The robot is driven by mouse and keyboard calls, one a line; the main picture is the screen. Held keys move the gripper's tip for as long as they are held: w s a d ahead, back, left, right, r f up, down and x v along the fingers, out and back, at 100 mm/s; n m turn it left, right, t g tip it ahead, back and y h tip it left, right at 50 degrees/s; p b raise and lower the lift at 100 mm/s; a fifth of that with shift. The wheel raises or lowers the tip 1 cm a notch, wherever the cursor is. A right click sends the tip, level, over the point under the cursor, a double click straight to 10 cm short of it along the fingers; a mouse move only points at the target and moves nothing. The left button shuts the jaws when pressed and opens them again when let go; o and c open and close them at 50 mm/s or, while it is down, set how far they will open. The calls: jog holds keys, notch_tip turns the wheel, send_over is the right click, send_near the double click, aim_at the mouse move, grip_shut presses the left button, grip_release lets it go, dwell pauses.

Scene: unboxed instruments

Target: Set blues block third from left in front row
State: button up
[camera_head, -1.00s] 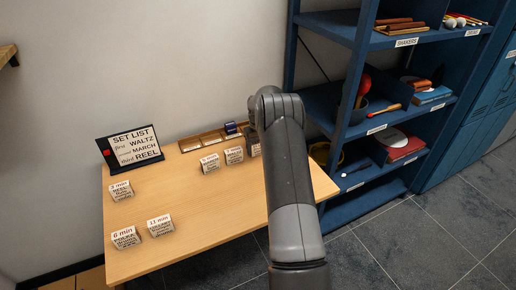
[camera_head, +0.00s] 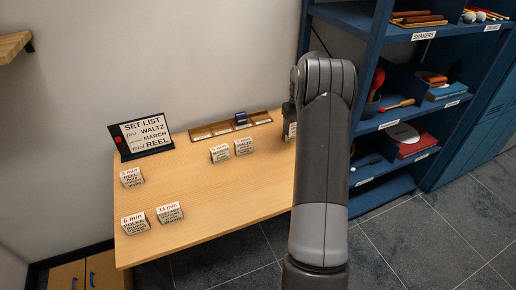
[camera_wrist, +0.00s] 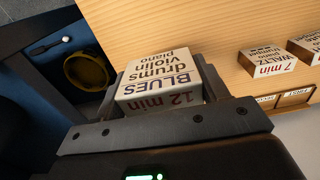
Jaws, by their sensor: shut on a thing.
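The blues block (camera_wrist: 158,82), white with "BLUES drums violin piano" and "12 min" on its faces, is between the jaws of my gripper (camera_wrist: 163,97) in the wrist view. My gripper is shut on it. In the head view my arm hides most of the gripper; a sliver of the blues block (camera_head: 291,130) shows left of the arm, near the table's right end. To its left stand the 7 min waltz block (camera_head: 243,147) and a 5 min block (camera_head: 220,154). The 3 min reel block (camera_head: 131,178), 6 min polka block (camera_head: 134,223) and 11 min block (camera_head: 169,213) stand at the left.
A wooden rack (camera_head: 201,133) with labelled slots lies along the table's back edge; a dark blue block (camera_head: 241,118) stands in it. A set list sign (camera_head: 147,138) stands at the back left. The table (camera_head: 215,200) is clear in its middle. Blue shelves (camera_head: 370,125) stand at right.

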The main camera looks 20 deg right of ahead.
jog(key=shift+s+a+r, duration=0.1)
jog(key=shift+a+r, duration=0.05)
jog(key=shift+a, duration=0.2)
jog(key=s+a, duration=0.5)
jog(key=a, duration=0.5)
jog(key=s+a, duration=0.6)
jog(key=a, duration=0.4)
jog(key=s+a, duration=0.5)
jog(key=a, duration=0.5)
jog(key=w+a+f, duration=0.1)
jog(key=a+f, duration=0.1)
jog(key=a, duration=0.1)
jog(key=w+a+f, duration=0.1)
jog(key=a+f, duration=0.1)
jog(key=a, duration=0.1)
jog(key=w+a+f, duration=0.1)
jog(key=a+f, duration=0.1)
jog(key=a, duration=0.1)
jog(key=shift+w+a+f, duration=0.2)
jog(key=shift+w+a, duration=0.1)
jog(key=shift+w+a+f, duration=0.15)
jog(key=shift+a+f, duration=0.15)
jog(key=shift+a, duration=0.15)
jog(key=shift+f, duration=1.95)
jog(key=shift+f, duration=0.1)
